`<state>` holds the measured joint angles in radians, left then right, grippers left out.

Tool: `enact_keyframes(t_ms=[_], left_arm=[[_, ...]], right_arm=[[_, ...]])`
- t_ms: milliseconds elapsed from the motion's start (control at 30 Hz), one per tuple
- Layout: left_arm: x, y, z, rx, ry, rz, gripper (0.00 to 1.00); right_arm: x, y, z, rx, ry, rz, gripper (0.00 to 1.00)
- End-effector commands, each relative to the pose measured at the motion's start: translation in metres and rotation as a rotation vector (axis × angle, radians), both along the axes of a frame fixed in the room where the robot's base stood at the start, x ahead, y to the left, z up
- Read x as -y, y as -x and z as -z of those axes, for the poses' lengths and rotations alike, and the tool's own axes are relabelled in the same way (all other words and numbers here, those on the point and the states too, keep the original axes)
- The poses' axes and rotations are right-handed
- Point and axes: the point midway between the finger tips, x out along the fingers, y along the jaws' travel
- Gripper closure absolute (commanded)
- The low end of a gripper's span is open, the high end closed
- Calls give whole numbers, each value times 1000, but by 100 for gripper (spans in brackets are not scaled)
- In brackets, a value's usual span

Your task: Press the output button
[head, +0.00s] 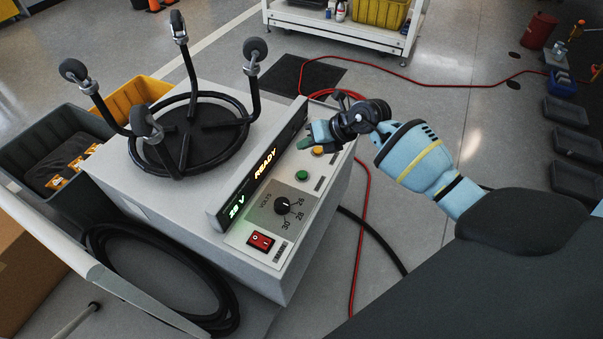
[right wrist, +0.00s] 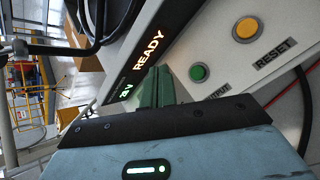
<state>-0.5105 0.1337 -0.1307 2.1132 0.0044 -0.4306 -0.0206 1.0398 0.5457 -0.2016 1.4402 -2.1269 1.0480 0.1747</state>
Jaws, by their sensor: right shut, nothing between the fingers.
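The power unit (head: 190,223) is a light grey box with a sloped front panel. Its green button (head: 302,175) is on that panel between the yellow button and the volts knob. In the right wrist view the green button (right wrist: 199,72) is just right of my fingertips, and its label below is partly hidden, with "PUT" readable. My right gripper (head: 308,143) is over the panel's far end, near the yellow button. Its green fingers (right wrist: 157,88) are together and empty, apart from the green button in the picture. My left gripper is not in view.
The yellow reset button (right wrist: 247,29) sits beside the green one. The volts knob (head: 282,206) and a red rocker switch (head: 260,241) are nearer. The display (head: 262,165) reads READY and 28 V. A black caster stand (head: 210,150) lies on top. A red hose (head: 362,190) crosses the floor.

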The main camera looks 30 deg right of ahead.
Motion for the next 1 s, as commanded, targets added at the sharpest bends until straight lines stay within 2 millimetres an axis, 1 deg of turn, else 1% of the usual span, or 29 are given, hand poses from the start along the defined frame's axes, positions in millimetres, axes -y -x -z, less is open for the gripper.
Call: enact_keyframes(t_ms=[167, 333, 467, 767, 1000], left_arm=[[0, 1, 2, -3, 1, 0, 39], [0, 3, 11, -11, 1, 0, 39], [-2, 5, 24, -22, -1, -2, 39], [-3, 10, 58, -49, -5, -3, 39], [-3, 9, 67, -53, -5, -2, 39]], right_arm=[[0, 0, 3, 0, -1, 0, 100], [0, 0, 14, -1, -2, 0, 100], [-1, 1, 28, -3, -3, 1, 100], [-1, 1, 67, -5, -4, 0, 100], [-1, 1, 86, -2, -1, -1, 100]])
